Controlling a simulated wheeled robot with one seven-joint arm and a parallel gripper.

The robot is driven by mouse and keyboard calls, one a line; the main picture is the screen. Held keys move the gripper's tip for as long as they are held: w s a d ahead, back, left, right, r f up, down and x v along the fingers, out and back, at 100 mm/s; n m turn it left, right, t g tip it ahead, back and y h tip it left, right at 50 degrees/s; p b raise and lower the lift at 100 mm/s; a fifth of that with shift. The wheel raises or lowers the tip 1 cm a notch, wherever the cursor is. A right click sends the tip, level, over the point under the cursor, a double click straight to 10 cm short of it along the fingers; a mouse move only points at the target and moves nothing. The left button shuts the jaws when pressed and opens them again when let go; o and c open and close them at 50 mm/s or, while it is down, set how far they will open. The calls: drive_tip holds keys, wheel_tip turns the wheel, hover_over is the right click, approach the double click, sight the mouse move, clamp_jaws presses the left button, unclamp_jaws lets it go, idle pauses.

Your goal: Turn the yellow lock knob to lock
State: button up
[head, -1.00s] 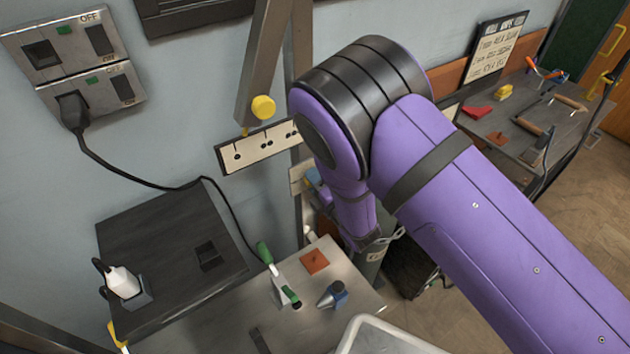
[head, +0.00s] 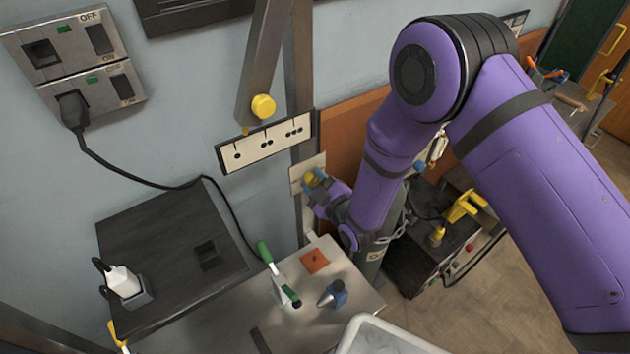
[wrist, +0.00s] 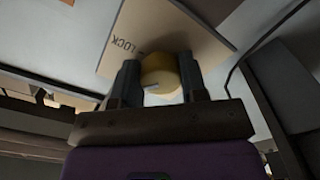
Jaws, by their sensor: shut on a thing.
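The yellow lock knob (wrist: 160,75) sits on a pale plate (wrist: 125,30) lettered with LOCK in the wrist view. A short pale mark shows on the knob's face. My gripper (wrist: 158,82) has one dark finger on each side of the knob and is shut on it. In the head view the knob (head: 312,177) is partly hidden by my gripper (head: 316,186). The plate (head: 307,170) there is fixed to the upright metal post. I cannot read the knob's exact angle against the lettering.
Another yellow knob (head: 263,107) is on a slanted metal bar above a slotted strip (head: 267,145). A dark cart (head: 432,255) stands right.

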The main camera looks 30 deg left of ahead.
drive_tip(key=m, duration=0.6)
drive_tip(key=shift+f+m, duration=0.1)
drive_tip(key=shift+m, duration=0.2)
drive_tip(key=shift+s+m, duration=0.1)
drive_tip(key=shift+m, duration=2.1)
drive_tip(key=o, duration=0.9)
drive_tip(key=v, duration=1)
drive_tip(key=shift+s+d, duration=0.2)
drive_tip(key=shift+d, duration=0.15)
